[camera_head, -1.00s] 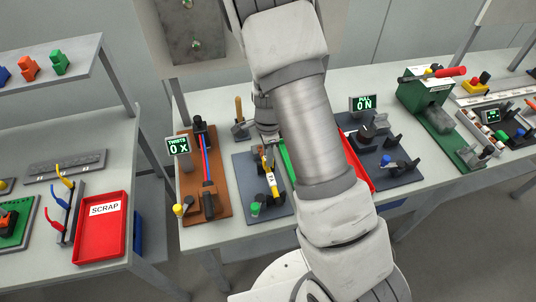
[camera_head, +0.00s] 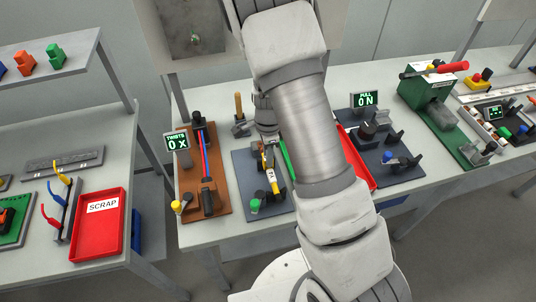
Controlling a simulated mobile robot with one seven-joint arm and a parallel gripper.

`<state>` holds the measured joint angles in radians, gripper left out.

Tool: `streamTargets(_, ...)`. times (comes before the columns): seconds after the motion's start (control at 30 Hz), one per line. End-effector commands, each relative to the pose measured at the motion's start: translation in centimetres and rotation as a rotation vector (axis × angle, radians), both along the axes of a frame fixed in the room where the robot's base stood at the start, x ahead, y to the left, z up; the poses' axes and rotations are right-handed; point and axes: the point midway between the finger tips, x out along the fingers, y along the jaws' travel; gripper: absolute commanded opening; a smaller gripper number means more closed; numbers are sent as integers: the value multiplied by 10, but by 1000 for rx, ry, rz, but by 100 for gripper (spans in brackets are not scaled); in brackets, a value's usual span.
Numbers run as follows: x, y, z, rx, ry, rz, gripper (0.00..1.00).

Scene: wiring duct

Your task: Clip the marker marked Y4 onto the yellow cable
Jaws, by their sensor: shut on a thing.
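The yellow cable (camera_head: 269,170) lies along a blue-grey fixture plate (camera_head: 246,183) at the middle of the bench, with pale and dark bands on it. My gripper (camera_head: 268,143) is at the far end of this cable, partly behind my own arm. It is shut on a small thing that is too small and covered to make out. I cannot read a Y4 marking anywhere, and I cannot tell whether a marker touches the cable.
A green-capped post (camera_head: 255,205) stands at the plate's front. To the left is a brown board (camera_head: 187,206) with red and blue wires and a TWISTS display (camera_head: 177,143). A red SCRAP tray (camera_head: 97,237) sits on the left table. My arm hides the middle right.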

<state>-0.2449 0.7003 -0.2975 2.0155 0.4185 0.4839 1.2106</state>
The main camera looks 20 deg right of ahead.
Motion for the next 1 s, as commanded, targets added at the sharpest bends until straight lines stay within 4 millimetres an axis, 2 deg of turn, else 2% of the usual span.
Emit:
streamTargets(0.17,0,0,-6,0,0,0,0)
streamTargets(0.2,0,0,-5,0,0,0,29)
streamTargets(0.37,0,0,-5,0,0,0,58)
streamTargets(0.4,0,0,-5,0,0,0,60)
streamTargets(0.77,0,0,1,-1,-2,1,60)
streamTargets(0.87,1,1,14,0,-4,3,60)
streamTargets(1.0,2,1,44,0,-6,4,60)
